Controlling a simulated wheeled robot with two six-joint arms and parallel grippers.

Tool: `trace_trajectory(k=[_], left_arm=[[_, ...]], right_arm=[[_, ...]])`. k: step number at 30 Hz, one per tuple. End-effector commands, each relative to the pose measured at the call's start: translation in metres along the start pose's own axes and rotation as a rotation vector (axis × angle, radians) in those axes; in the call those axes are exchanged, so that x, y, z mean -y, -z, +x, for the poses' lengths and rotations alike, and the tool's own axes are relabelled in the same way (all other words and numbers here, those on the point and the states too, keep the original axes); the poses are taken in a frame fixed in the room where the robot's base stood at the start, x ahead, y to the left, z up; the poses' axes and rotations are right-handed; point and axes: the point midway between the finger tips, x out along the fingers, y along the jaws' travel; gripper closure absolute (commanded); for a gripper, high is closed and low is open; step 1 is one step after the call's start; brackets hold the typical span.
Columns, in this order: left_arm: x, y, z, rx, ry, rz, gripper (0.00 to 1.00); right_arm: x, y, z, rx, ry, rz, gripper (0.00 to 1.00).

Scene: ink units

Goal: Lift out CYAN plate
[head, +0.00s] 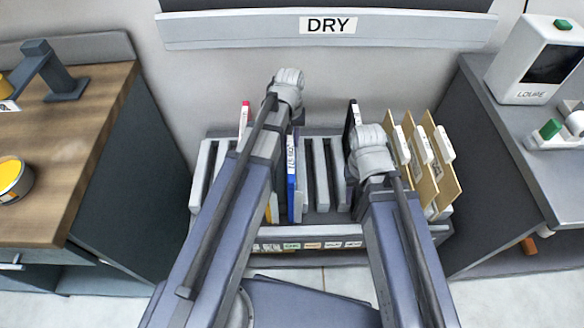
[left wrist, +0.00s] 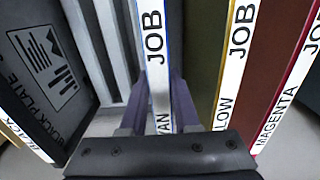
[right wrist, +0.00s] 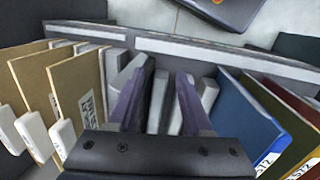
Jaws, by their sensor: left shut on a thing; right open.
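The cyan plate (head: 292,192) stands upright in the drying rack (head: 290,232), its blue face and white spine partly covered by my left arm in the head view. In the left wrist view its white label strip (left wrist: 156,65), with "JOB" and "AN" readable, lies between the fingers of my left gripper (left wrist: 158,108), which is shut on it. The plate's lower edge is hidden, so I cannot tell if it is raised. My right gripper (right wrist: 160,98) is open over the rack's empty grey slots, left of the blue plate face (right wrist: 245,115) in the right wrist view.
The magenta plate (left wrist: 270,75) and yellow plate (left wrist: 236,65) stand beside the cyan one. The black plate (left wrist: 45,70) stands on the other side, past empty slots. Tan boards with white clips (head: 425,160) fill the rack's right end. Counters flank the rack.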

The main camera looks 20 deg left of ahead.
Motion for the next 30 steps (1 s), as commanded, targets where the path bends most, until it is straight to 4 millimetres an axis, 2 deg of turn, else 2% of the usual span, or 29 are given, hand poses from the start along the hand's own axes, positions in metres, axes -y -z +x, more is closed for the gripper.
trace_trajectory(k=[8, 30], left_arm=[[0.000, 0.000, -0.006, 0.000, 0.000, 0.000, 1.00], [0.000, 0.000, -0.091, 0.000, 0.000, 0.000, 1.00]], right_arm=[[-0.001, 0.000, -0.006, 0.000, 0.000, 0.000, 0.50], [-0.009, -0.005, -0.090, 0.000, 0.000, 0.001, 0.50]])
